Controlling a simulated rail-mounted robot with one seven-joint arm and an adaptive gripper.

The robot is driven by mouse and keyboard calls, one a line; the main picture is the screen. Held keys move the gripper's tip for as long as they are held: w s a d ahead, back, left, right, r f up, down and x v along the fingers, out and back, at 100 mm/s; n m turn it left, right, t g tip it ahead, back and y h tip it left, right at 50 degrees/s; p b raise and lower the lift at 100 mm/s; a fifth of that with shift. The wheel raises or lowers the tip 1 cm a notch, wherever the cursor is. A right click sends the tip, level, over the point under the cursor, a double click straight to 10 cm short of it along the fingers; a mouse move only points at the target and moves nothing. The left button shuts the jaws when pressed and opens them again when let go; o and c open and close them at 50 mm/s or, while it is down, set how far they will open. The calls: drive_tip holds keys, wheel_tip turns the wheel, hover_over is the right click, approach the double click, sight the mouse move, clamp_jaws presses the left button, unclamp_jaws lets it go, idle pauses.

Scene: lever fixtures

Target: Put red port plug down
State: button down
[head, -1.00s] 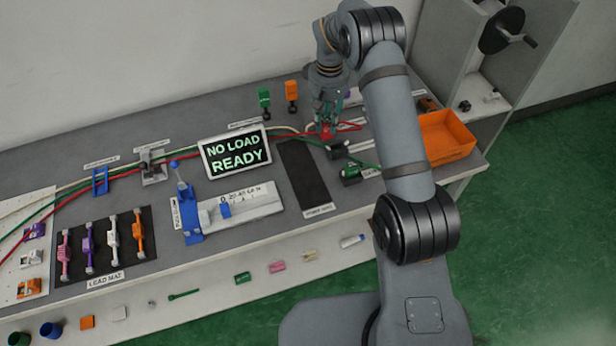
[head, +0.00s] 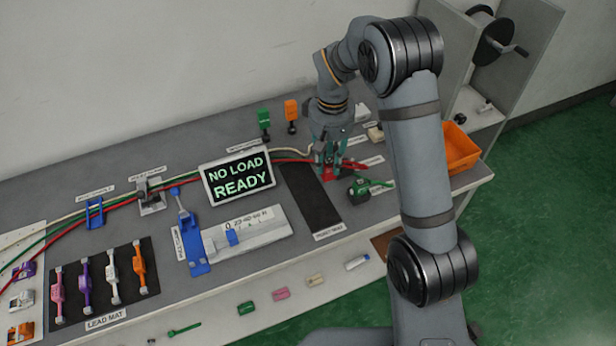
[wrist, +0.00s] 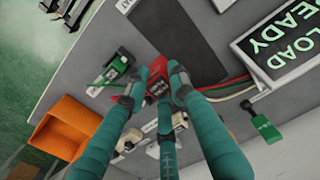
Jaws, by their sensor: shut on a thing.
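The red port plug (wrist: 157,89) is between the teal fingers of my gripper (wrist: 152,88) in the wrist view. My gripper is shut on it. In the head view the red plug (head: 330,172) shows just under my gripper (head: 329,160), close to the table top by the right edge of the black mat. The fingers hide part of it. I cannot tell whether the plug touches the table. A red cable runs left from this area along the back of the table.
A green plug with a dark body (head: 360,191) lies just right of the black mat (head: 312,205). The orange bin (head: 460,150) stands at the right end. The NO LOAD READY display (head: 238,175) stands left of the mat. Green and orange handles (head: 264,120) stand behind. The mat looks clear.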

drive_tip(key=shift+w+a+f+p, duration=0.15)
drive_tip(key=shift+a+f+p, duration=0.2)
drive_tip(key=shift+a+f, duration=0.7)
drive_tip(key=shift+w+a+f+p, duration=0.25)
drive_tip(key=shift+a+f, duration=0.45)
drive_tip(key=shift+f, duration=0.7)
drive_tip(key=shift+w+a+f+p, duration=0.1)
drive_tip(key=shift+a+f+p, duration=0.3)
drive_tip(key=shift+a+f, duration=0.65)
drive_tip(key=shift+s+d+f, duration=0.1)
drive_tip(key=shift+d+f, duration=0.05)
drive_tip(key=shift+f, duration=0.05)
drive_tip(key=shift+f, duration=0.15)
drive_tip(key=c, duration=1.5)
unclamp_jaws()
drive_tip(key=shift+o, duration=0.2)
wheel_tip(320, 180, up, 12)
drive_tip(key=b, duration=0.1)
drive_tip(key=shift+r, duration=0.25)
